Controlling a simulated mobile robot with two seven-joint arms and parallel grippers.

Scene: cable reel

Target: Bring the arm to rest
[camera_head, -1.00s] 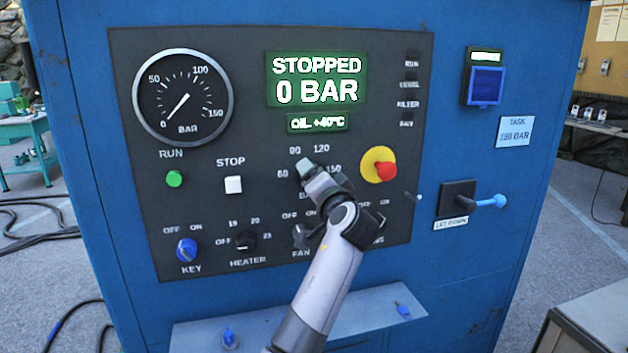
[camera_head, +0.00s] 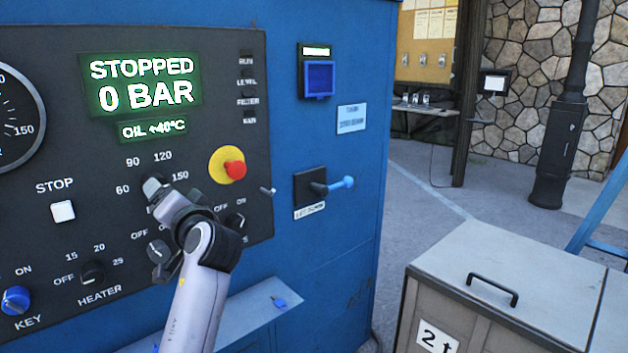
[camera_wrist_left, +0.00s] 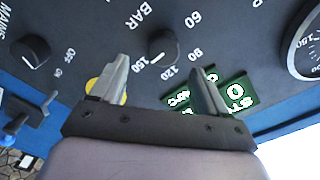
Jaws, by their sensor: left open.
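My left gripper (camera_head: 158,188) is in front of the BAR selector on the blue machine's control panel. In the left wrist view its two fingers (camera_wrist_left: 160,82) stand apart, open and empty. The black BAR knob (camera_wrist_left: 163,47) shows beyond and between the fingertips, seemingly clear of them. In the head view the gripper hides this knob. The display (camera_head: 142,84) reads STOPPED, 0 BAR, with OIL +40°C below. My right gripper is in neither view.
A red emergency button (camera_head: 235,170) on a yellow disc and a blue-tipped lever (camera_head: 342,184) stick out right of the gripper. A shelf (camera_head: 245,312) juts out below. A grey chest (camera_head: 530,270) stands at the right, with open floor behind it.

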